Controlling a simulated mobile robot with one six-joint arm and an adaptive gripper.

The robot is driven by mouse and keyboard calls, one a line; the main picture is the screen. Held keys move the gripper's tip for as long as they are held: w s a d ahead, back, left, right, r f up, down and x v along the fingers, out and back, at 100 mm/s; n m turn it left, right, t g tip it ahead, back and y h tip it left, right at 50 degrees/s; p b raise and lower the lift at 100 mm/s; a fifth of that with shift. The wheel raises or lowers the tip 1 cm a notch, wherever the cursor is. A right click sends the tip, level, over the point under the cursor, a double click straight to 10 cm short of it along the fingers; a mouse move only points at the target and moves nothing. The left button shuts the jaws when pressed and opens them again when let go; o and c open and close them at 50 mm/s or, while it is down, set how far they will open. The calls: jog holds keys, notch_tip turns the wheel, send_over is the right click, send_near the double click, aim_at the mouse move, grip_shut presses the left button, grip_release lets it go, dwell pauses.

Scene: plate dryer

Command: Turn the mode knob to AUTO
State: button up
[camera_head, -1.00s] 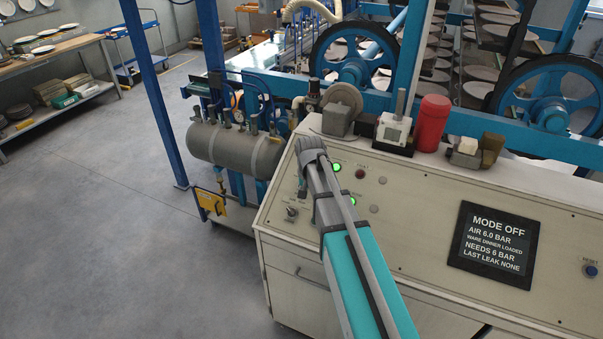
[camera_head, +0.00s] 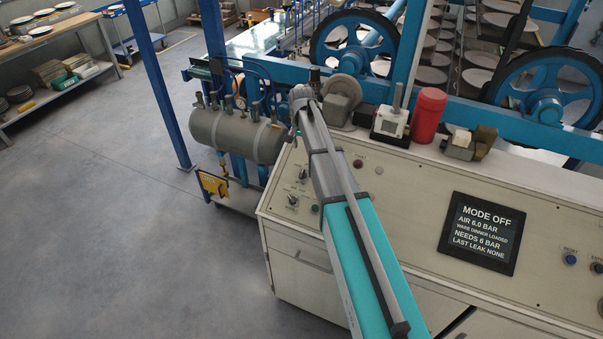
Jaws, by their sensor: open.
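The cream control panel (camera_head: 400,213) has a screen (camera_head: 481,232) that reads MODE OFF. Two small knobs, an upper one (camera_head: 302,174) and a lower one (camera_head: 292,200), sit at the panel's left end. Their labels are too small to read, so I cannot tell which is the mode knob. My arm reaches up across the panel. My gripper (camera_head: 293,134) shows only in small part beside the wrist, above and apart from both knobs; it is open and the arm hides most of it.
A red cylinder (camera_head: 428,114), a white device (camera_head: 390,123) and a grey motor-like part (camera_head: 342,100) stand along the panel's back. A grey tank (camera_head: 235,135) is at the left. Blue wheels (camera_head: 540,100) are behind. The floor at left is clear.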

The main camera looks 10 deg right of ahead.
aim_at(302, 172)
jog(key=shift+f, duration=0.15)
notch_tip(302, 172, down, 14)
jog(key=b, duration=1.3)
jog(key=shift+r+b, duration=0.25)
jog(key=shift+b, duration=0.15)
grip_shut()
